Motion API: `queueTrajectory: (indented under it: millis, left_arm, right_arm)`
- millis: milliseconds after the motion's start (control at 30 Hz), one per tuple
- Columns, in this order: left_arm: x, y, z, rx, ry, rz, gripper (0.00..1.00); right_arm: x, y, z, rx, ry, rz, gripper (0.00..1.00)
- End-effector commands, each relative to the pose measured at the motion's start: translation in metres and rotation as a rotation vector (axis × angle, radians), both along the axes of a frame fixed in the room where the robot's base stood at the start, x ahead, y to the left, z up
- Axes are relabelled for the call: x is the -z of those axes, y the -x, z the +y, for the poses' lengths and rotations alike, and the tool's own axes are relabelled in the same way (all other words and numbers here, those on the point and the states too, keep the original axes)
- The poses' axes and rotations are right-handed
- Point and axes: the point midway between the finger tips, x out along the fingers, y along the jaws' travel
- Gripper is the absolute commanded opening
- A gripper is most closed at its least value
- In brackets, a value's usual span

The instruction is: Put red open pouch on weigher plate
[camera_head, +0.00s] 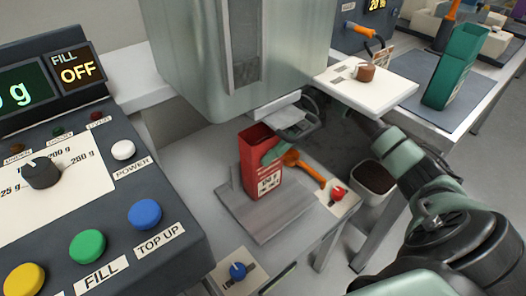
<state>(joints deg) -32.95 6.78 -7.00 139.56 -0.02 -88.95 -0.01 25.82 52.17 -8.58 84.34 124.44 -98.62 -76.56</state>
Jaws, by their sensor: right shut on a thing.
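The red open pouch (262,180) stands upright over the grey weigher plate (268,222), below the large metal housing. It has a white label on its front. Its bottom is at the plate, but I cannot tell whether it rests on it or hangs just above. My right gripper (273,153) reaches in from the right behind the pouch and is shut on it, with a green finger pad showing at its upper side. The far finger is hidden. My left gripper is not in view.
The metal housing (190,45) hangs close above. A control panel (150,255) with coloured buttons fills the left. A bin (374,178) and a green pouch (453,65) stand further right.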

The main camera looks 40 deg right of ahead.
Motion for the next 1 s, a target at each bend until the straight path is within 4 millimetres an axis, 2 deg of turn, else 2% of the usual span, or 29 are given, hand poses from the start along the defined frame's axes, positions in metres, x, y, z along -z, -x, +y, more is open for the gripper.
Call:
queueTrajectory:
  millis: [33,100,333,367,400,433,767,867,1000]
  left_arm:
    - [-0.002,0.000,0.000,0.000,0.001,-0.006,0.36]
    - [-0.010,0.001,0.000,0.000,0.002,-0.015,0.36]
    - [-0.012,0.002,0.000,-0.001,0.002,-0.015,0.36]
    - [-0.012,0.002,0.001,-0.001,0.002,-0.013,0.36]
    - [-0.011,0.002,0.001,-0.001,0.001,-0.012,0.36]
    - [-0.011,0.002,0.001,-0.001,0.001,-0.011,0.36]
    - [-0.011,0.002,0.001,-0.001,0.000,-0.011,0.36]
    - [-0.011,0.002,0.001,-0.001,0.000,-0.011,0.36]
    - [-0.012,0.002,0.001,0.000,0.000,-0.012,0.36]
  right_arm:
    - [0.010,0.001,0.000,0.000,0.001,0.005,0.28]
    - [0.015,0.002,0.000,0.000,0.001,0.003,0.28]
    - [0.016,0.002,0.000,0.000,0.000,0.002,0.28]
    - [0.016,0.002,0.000,0.000,0.001,0.002,0.59]
    - [0.016,0.002,0.000,0.000,0.001,0.002,0.70]
    - [0.016,0.002,0.000,0.000,0.000,0.002,0.72]
    - [0.014,0.002,-0.002,0.001,0.000,0.002,0.72]
    - [0.011,0.000,-0.012,0.003,0.000,0.001,0.72]
    - [0.002,-0.002,-0.034,0.003,0.000,0.000,0.72]
